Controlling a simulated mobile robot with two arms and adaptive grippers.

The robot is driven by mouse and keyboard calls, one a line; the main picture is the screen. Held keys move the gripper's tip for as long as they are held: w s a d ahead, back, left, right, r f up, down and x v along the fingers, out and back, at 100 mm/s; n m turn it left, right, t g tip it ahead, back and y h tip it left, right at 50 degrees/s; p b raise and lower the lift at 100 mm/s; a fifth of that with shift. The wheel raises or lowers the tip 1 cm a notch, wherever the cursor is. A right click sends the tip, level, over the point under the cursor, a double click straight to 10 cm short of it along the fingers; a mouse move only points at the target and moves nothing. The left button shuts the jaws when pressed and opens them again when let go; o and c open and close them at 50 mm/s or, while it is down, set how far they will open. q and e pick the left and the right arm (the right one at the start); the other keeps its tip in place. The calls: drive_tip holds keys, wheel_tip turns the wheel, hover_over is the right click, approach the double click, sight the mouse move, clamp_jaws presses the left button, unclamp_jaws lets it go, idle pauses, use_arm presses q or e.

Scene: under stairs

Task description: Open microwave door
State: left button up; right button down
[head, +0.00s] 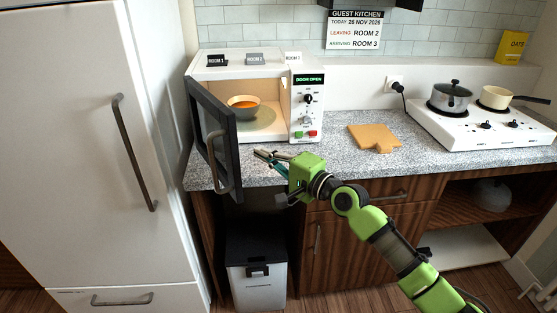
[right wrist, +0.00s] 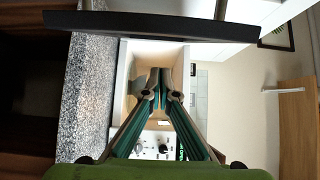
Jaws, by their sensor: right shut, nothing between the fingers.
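The white microwave (head: 305,75) stands on the speckled counter in the head view. Its dark door (head: 212,125) is swung wide open to the left, with a curved handle (head: 216,160) on its outer face. A bowl of orange food (head: 243,104) stands inside on the turntable, and the display reads "DOOR OPEN". My green right gripper (head: 262,156) is shut and empty, in front of the microwave and right of the open door. In the right wrist view the shut fingers (right wrist: 161,75) point at the microwave, with the door edge (right wrist: 150,25) across the top. My left gripper is not in view.
A tall white fridge (head: 75,130) stands close left of the door. A wooden board (head: 374,138) lies on the counter to the right. A hob (head: 480,130) with two pots is further right. A bin (head: 256,275) stands below the counter.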

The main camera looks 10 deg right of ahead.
use_arm(q)
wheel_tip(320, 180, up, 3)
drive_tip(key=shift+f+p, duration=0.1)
drive_tip(key=shift+p, duration=1.05)
use_arm(e)
drive_tip(key=s+a, duration=0.2)
drive_tip(key=a, duration=0.1)
drive_tip(key=shift+a, duration=0.25)
